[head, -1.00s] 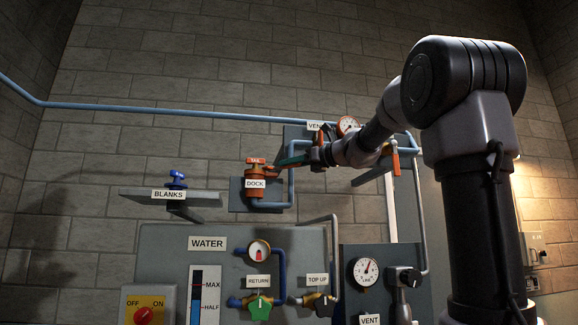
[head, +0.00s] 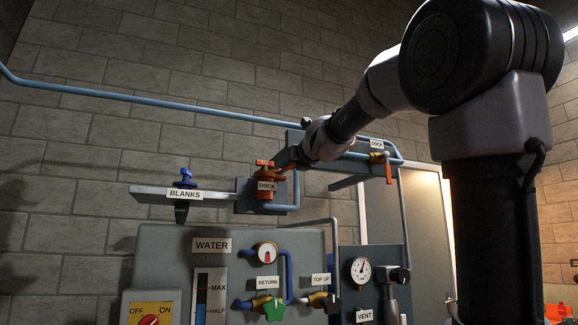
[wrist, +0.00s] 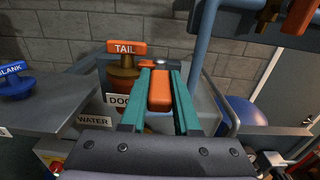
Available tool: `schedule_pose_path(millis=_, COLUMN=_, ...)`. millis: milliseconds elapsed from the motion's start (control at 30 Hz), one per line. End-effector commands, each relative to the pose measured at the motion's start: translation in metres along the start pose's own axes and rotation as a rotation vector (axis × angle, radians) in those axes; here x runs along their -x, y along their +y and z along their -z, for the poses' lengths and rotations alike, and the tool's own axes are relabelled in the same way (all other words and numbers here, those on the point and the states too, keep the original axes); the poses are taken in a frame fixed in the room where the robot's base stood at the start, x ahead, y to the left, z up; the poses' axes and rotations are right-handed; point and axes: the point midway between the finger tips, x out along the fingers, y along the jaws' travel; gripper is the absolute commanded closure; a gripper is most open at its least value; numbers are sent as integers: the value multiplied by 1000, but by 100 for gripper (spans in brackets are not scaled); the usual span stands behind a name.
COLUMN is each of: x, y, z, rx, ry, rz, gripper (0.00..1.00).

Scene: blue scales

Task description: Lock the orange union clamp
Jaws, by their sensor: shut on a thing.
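The orange union clamp (head: 270,175) is on the dock fitting, behind the DOCK label, in the head view. In the wrist view the orange fitting's top bar, marked TAIL (wrist: 127,48), stands upright just beyond and left of my fingers. My gripper (head: 288,167) reaches the clamp from the right. In the wrist view its two teal fingers (wrist: 160,88) are shut on an orange handle (wrist: 159,92), which appears to be the clamp's lever. The lever's joint with the clamp is partly hidden by the fingers and the DOCK label.
A shelf labelled BLANKS (head: 145,191) with a blue blank (head: 185,179) lies left of the dock. A blue pipe (head: 294,187) rises close to the right of the dock. An orange-handled valve (head: 388,168) is further right. The WATER panel (head: 165,265) stands below.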

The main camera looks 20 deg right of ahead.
Motion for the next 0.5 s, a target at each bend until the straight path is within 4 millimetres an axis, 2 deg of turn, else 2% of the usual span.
schedule_pose_path(millis=500, x=0, y=0, z=-1, rx=0, ry=-1, rz=34, gripper=100)
